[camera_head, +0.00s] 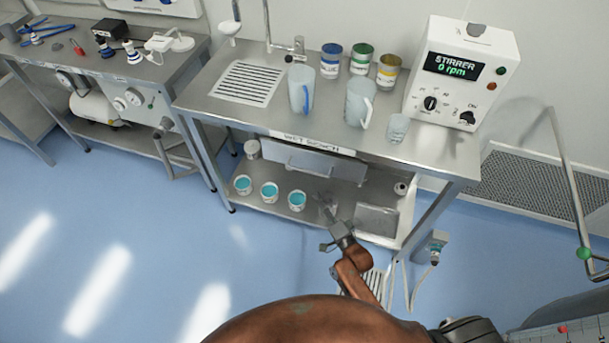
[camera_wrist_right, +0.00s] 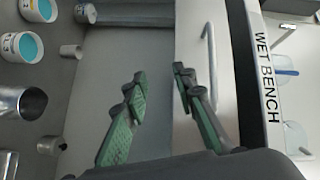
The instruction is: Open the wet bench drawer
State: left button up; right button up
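The wet bench (camera_head: 385,148) has a grey drawer (camera_head: 312,162) just under its top, below the "WET BENCH" label (camera_head: 312,143). In the right wrist view the drawer front (camera_wrist_right: 195,35) is a pale panel with a metal bar handle (camera_wrist_right: 211,65). My right gripper (camera_head: 326,208) is in front of the bench, near the lower shelf. In the wrist view its fingers (camera_wrist_right: 160,85) are apart with nothing between them. The handle lies just right of the right finger there, outside the gap; contact cannot be told. My left gripper is not in view.
On the bench top stand two jugs (camera_head: 300,90), a small beaker (camera_head: 397,128), several labelled jars (camera_head: 361,60) and a stirrer unit (camera_head: 462,75). Several tubs of blue liquid (camera_head: 269,191) stand on the lower shelf. Another bench (camera_head: 150,75) is at left. The blue floor in front is clear.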

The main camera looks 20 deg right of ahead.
jog(key=m+t+b, duration=0.1)
jog(key=m+t, duration=0.1)
send_near(307, 171)
jog(key=d+x, duration=0.1)
jog(key=x, duration=0.2)
jog(key=shift+y, duration=0.3)
jog(key=x, duration=0.2)
jog(key=b+x, duration=0.1)
jog(key=x, duration=0.4)
jog(key=shift+w+a+f, duration=0.15)
jog(key=shift+a+f, duration=0.15)
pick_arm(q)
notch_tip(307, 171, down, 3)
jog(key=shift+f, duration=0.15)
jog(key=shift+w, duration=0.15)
pick_arm(e)
jog(key=shift+c, duration=0.4)
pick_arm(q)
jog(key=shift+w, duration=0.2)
pick_arm(e)
grip_shut()
